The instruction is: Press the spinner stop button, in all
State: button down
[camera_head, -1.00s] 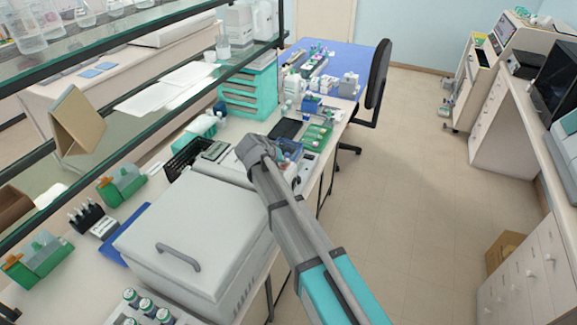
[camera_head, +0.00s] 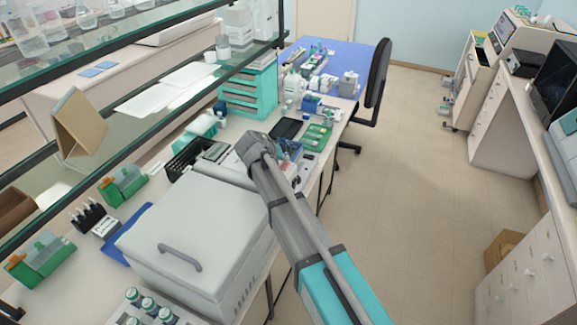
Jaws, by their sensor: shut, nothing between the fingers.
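A large grey-white machine with a closed lid and a grey handle, which looks like the spinner (camera_head: 205,215), stands on the bench at the lower left. Its stop button cannot be made out. My arm reaches from the bottom right, and its dark grey joint is over the machine's far right corner. My gripper is not visible; the arm's far end hides what lies behind it.
A green rack (camera_head: 318,136), a black pad (camera_head: 286,128) and a teal drawer unit (camera_head: 248,93) stand beyond. A glass shelf (camera_head: 130,125) overhangs the left. Vials (camera_head: 148,304) stand in front. The floor (camera_head: 410,190) at right is open.

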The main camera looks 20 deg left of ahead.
aim_at(284, 165)
jog(key=shift+r, duration=0.1)
jog(key=shift+r+p, duration=2.4)
jog(key=shift+p, duration=0.1)
